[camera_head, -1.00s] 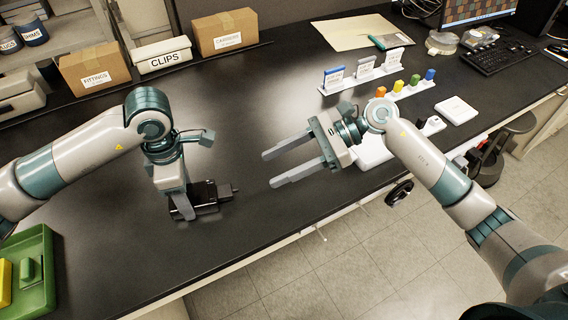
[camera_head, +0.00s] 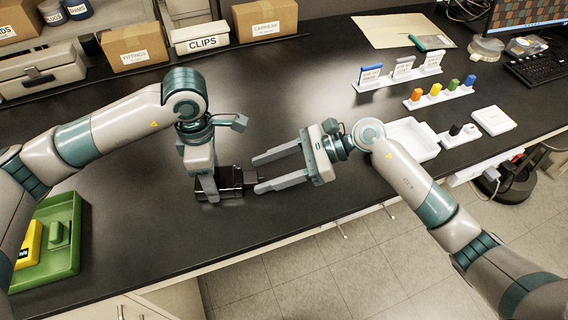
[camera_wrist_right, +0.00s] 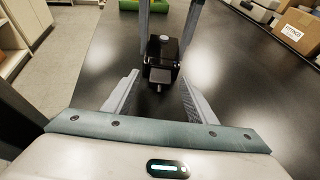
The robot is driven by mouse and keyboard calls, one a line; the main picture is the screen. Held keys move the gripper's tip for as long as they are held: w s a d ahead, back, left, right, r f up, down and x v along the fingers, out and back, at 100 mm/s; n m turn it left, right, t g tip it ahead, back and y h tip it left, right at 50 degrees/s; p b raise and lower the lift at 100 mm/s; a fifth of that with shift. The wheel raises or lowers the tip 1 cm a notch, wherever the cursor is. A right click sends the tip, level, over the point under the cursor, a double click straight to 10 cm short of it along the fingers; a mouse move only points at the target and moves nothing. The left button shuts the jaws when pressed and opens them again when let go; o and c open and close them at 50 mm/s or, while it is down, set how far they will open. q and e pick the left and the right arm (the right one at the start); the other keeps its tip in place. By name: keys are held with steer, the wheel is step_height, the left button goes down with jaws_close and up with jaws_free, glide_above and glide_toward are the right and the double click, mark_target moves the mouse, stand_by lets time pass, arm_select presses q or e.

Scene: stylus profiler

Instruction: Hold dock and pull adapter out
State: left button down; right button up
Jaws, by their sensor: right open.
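The black dock (camera_head: 231,179) lies on the dark bench; it also shows in the right wrist view (camera_wrist_right: 164,48). The small dark adapter (camera_head: 251,182) sticks out of the dock's right end; in the wrist view its grey end (camera_wrist_right: 160,76) faces me. My left gripper (camera_head: 206,187) points down with its fingers on either side of the dock and appears shut on it. My right gripper (camera_head: 260,174) is open and empty, pointing left. In the wrist view its fingertips (camera_wrist_right: 159,74) flank the adapter with gaps on both sides.
A green tray (camera_head: 77,265) with a yellow block stands at the front left. Boxes, including the CLIPS box (camera_head: 201,37), line the back. A white tray (camera_head: 428,137), a holder with coloured pieces (camera_head: 440,97) and a keyboard (camera_head: 535,70) are on the right. The middle bench is clear.

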steer(key=shift+x, duration=1)
steer(key=shift+c, duration=0.4)
jaws_close()
